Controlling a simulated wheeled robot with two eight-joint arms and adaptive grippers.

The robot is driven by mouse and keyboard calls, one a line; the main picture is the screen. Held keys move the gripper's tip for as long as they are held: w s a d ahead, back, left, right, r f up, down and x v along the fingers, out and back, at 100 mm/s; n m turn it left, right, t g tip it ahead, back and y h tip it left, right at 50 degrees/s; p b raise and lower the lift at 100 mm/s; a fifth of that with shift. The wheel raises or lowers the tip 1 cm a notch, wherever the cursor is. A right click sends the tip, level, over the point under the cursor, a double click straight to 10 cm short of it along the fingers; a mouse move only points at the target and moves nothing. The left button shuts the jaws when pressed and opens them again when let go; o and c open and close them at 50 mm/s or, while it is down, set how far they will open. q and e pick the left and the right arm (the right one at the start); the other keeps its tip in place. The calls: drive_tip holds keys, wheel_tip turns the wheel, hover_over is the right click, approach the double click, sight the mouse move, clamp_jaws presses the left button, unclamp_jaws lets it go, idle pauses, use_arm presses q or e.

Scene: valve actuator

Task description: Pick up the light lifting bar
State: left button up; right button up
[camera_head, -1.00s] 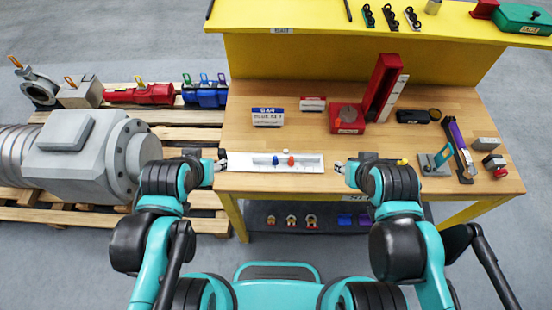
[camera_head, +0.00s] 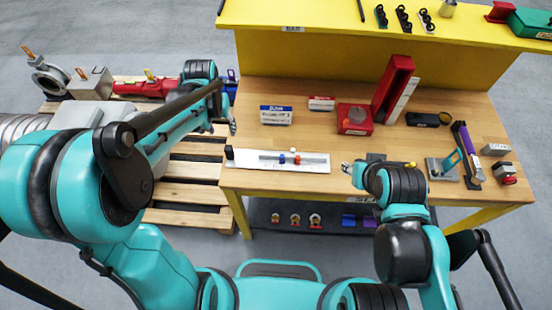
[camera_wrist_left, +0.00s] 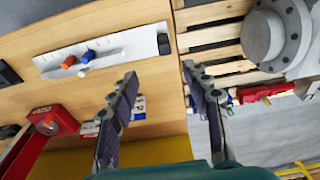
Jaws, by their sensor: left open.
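Two thin dark rods lie on the yellow upper shelf (camera_head: 328,14), which has a small label on its front edge: one rod (camera_head: 221,7) is at its left end, the other rod (camera_head: 361,11) is near its middle. I cannot tell which, if either, is the light lifting bar. My left gripper (camera_head: 226,116) is raised by the bench's left edge, below and apart from the left rod. In the left wrist view its two fingers (camera_wrist_left: 165,90) are spread with nothing between them. My right gripper (camera_head: 347,170) is low at the bench's front edge; its jaws are too small to read.
The wooden bench (camera_head: 265,190) holds a white plate (camera_head: 255,163) with red and blue parts, a blue-white box (camera_head: 276,115), a red stand (camera_head: 391,88) and tools at right. A pallet (camera_head: 190,188) with machine parts stands left. The shelf's left half is mostly clear.

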use_arm(q)
drive_tip(key=g, duration=0.1)
hover_over(228, 147)
wheel_tip(228, 147, down, 5)
drive_tip(key=shift+s+f+g, duration=0.1)
drive_tip(key=shift+f+g, duration=0.2)
drive_tip(key=shift+f, duration=0.35)
wheel_tip(228, 147, down, 12)
drive_tip(key=shift+r, duration=0.1)
clamp_jaws()
